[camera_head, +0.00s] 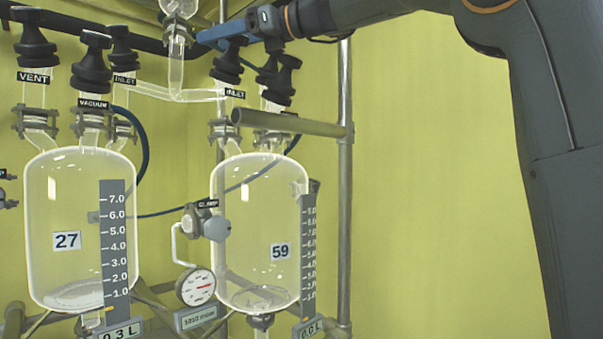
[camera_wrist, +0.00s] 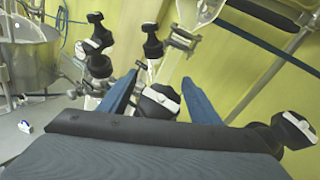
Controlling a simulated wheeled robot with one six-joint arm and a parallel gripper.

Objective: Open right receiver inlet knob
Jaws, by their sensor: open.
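The right receiver (camera_head: 255,225) is a clear glass vessel marked 59. Its inlet knob (camera_head: 227,66) is black and ridged, above an INLET label (camera_head: 235,93). My gripper (camera_head: 208,37) has blue fingers and is at the top of this knob. In the wrist view, my gripper (camera_wrist: 160,78) is open, with one finger on each side of a black knob with a white top (camera_wrist: 158,101), which appears to be the inlet knob. Gaps show between the knob and the fingers. The knob's lower part is hidden by the gripper body.
A second black knob (camera_head: 279,80) stands close to the right of the inlet knob. The left receiver (camera_head: 80,235), marked 27, has several black knobs on top. A glass pipe (camera_head: 175,65) and a metal post (camera_head: 345,190) are close by. A gauge (camera_head: 196,287) hangs between the receivers.

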